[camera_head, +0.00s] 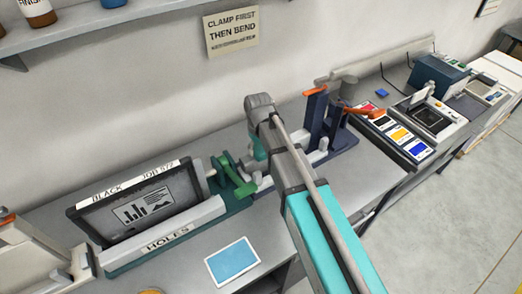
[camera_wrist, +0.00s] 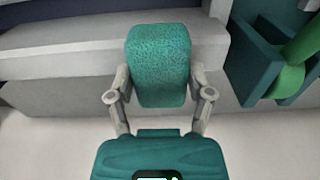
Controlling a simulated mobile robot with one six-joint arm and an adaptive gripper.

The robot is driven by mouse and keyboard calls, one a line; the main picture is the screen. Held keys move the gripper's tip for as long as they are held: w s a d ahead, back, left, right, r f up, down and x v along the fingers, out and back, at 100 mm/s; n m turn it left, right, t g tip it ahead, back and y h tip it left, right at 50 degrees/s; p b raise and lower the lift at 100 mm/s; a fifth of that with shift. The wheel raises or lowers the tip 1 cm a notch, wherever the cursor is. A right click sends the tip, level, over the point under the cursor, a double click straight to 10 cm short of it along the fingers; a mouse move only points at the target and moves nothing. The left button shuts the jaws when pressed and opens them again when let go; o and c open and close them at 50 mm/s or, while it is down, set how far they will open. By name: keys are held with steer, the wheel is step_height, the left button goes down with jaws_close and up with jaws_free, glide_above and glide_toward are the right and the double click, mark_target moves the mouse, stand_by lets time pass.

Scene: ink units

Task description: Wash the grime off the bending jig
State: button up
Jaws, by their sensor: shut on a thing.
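My gripper (camera_wrist: 160,98) is shut on a rough teal block that looks like a sponge (camera_wrist: 160,65), with one grey finger on each side. In the head view my arm hides most of the gripper. A long jig-like fixture (camera_head: 160,238) lies on the bench, with a pale bar marked HOLES, a green base and a green clamp lever (camera_head: 235,178). I cannot tell for sure that it is the bending jig. In the wrist view a pale grey stepped bar (camera_wrist: 60,55) lies behind the sponge; contact is unclear. A green bracket (camera_wrist: 255,60) stands at right. No grime is clearly visible.
A dark framed panel (camera_head: 140,205) stands on the fixture. A blue card (camera_head: 232,262) lies in front. A dark blue upright (camera_head: 315,112) with orange handles stands right of my arm, with colour trays (camera_head: 400,133) beyond. A wall sign (camera_head: 232,30) says CLAMP FIRST THEN BEND.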

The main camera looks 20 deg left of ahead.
steer(key=shift+w+a+r, duration=0.1)
steer(key=shift+w+a, duration=0.65)
steer(key=shift+a, duration=0.1)
steer(key=shift+r, duration=0.1)
step_height(320, 180, up, 6)
steer(key=p, duration=0.6)
stand_by(0.3)
steer(key=shift+r+p, duration=1.45)
steer(key=shift+p, duration=0.15)
steer(key=shift+f, duration=0.1)
